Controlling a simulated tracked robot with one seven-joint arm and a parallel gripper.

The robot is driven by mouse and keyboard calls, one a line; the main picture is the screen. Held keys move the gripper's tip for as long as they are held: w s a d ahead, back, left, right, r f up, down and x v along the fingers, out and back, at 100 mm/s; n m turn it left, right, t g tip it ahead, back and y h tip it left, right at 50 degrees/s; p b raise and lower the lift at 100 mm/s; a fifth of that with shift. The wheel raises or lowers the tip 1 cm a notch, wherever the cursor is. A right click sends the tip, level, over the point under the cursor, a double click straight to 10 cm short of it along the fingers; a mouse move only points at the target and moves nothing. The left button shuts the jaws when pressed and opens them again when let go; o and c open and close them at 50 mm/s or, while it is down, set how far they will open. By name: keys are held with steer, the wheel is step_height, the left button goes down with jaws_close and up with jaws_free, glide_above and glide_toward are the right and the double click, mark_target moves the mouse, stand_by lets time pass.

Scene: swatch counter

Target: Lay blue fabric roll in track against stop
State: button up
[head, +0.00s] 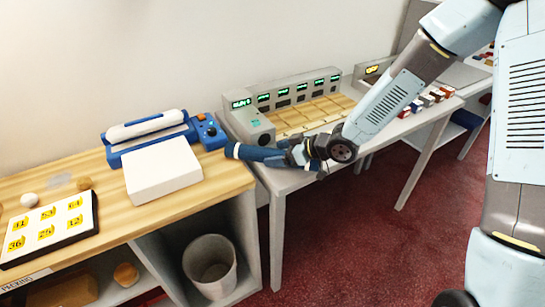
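The blue fabric roll (258,154) is a dark blue cylinder, held nearly level over the front left corner of the grey table. My gripper (299,154) is closed around it toward its right end; the finger contact is small and partly hidden by the gripper body. The roll's left end reaches toward the gap between the wooden counter and the grey table. I cannot tell for sure which part is the track or its stop. A grey unit (239,113) with green displays and rows of tan pads (312,112) stands on the table behind the roll.
The wooden counter (115,213) holds a blue holder with a white roll (146,127), a white box (162,171), a blue control box (208,131) and a black-edged number board (48,229). A bin (210,266) stands below. Small coloured blocks (427,101) line the table's right side.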

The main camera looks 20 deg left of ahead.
steer(key=c, duration=1.4)
